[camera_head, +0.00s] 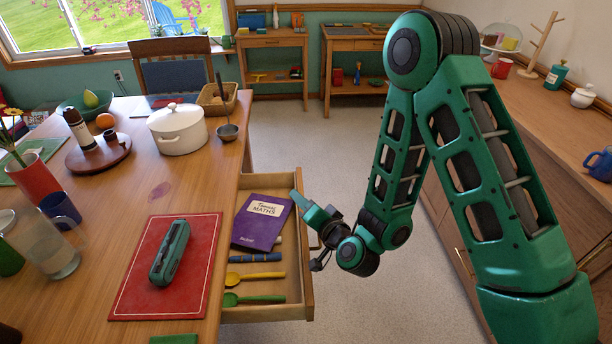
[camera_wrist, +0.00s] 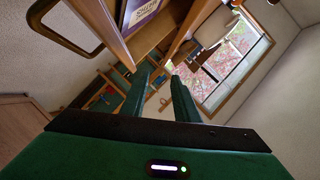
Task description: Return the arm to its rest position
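My green arm stands in the right half of the head view, bent at a high elbow, with its forearm hanging down. My gripper (camera_head: 303,205) is at the right edge of the open drawer (camera_head: 306,283), near the purple maths book; I cannot tell from this view whether it touches the drawer. In the wrist view my gripper (camera_wrist: 161,72) has its two green fingers apart with nothing held between them. The view there is tilted, with a drawer handle (camera_wrist: 62,35) at the upper left.
The drawer holds the purple book (camera_head: 262,222), a yellow spoon (camera_head: 256,279) and a green spoon (camera_head: 254,299). The table has a red mat (camera_head: 130,293), a green case (camera_head: 170,252) and a white pot (camera_head: 178,131). A counter (camera_head: 545,110) stands at right. The floor (camera_head: 290,135) behind is clear.

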